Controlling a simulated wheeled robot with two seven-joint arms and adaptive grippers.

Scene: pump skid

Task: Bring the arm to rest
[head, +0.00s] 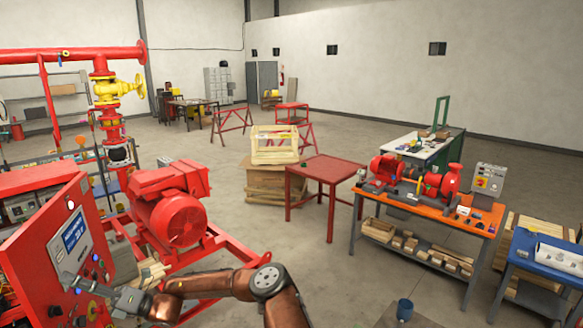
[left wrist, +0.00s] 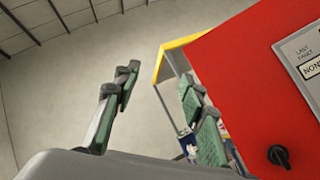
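My left arm reaches across the bottom of the head view, and its gripper (head: 92,288) is in front of the red control panel (head: 75,245). In the left wrist view the two green-padded fingers of the left gripper (left wrist: 160,100) stand apart with nothing between them. The red panel (left wrist: 235,75) fills the right of that view, beside the right-hand finger, with a black knob (left wrist: 279,156) and part of a label. I cannot tell whether the gripper touches the panel. My right gripper is not in view.
A red pump motor (head: 180,215) on a red frame stands just beyond my arm. A red table (head: 325,168) and an orange-topped workbench (head: 430,205) stand farther right.

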